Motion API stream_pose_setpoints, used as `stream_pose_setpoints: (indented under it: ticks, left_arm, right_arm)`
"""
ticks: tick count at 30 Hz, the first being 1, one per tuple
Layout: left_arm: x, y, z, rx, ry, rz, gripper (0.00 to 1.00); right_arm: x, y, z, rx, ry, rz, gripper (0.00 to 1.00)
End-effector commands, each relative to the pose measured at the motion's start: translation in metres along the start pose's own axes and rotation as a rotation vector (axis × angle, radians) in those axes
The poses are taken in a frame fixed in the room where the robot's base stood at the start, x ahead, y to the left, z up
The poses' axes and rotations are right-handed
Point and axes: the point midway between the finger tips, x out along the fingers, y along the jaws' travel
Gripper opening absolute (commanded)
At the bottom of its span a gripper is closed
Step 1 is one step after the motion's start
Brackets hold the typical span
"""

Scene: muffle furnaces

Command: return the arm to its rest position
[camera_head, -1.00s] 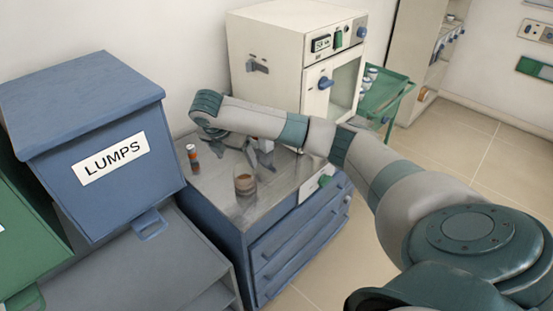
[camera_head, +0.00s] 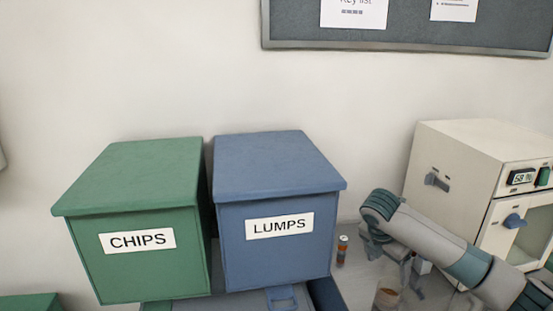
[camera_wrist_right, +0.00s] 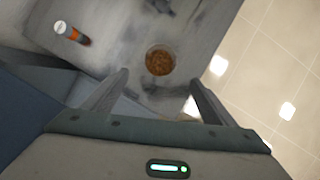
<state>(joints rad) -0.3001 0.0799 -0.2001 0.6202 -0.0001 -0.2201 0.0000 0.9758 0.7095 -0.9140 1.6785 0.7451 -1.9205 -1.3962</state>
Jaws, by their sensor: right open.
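My right arm comes in from the lower right of the head view, bent over the grey cabinet top. Its right gripper (camera_head: 405,272) points down near a clear glass beaker (camera_head: 388,293) with brown contents. In the right wrist view the gripper's two fingers (camera_wrist_right: 158,78) are spread apart with nothing between them. The beaker (camera_wrist_right: 160,61) stands on the cabinet top beyond the fingertips, apart from them. My left gripper is not in view.
A small orange vial (camera_head: 342,250) stands left of the beaker. A white furnace (camera_head: 465,180) stands at the right. A green CHIPS bin (camera_head: 140,250) and a blue LUMPS bin (camera_head: 275,255) stand at the left. A notice board (camera_head: 410,28) hangs above; the wall between is clear.

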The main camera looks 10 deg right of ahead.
Motion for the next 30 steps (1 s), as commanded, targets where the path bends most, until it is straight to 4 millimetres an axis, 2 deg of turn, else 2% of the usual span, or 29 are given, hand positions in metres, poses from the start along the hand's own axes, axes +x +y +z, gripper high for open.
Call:
stream_pose_setpoints:
  ticks: [5,8,14,21,27,30]
  left_arm:
    - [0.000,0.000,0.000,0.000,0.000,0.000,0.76]
    - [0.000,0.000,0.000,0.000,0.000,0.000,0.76]
    - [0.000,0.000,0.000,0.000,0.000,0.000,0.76]
    - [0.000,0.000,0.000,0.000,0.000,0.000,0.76]
    - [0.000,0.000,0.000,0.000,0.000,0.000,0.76]
    - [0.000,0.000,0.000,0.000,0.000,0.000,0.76]
  right_arm:
    - [0.015,0.001,-0.034,0.032,0.027,0.024,0.79]
    - [0.027,0.000,-0.066,0.072,0.057,0.048,0.79]
    - [0.051,-0.010,-0.146,0.212,0.150,0.103,0.79]
    - [0.068,-0.038,-0.234,0.448,0.284,0.141,0.79]
    - [0.074,-0.071,-0.292,0.686,0.391,0.140,0.79]
    - [0.076,-0.091,-0.314,0.818,0.436,0.128,0.79]
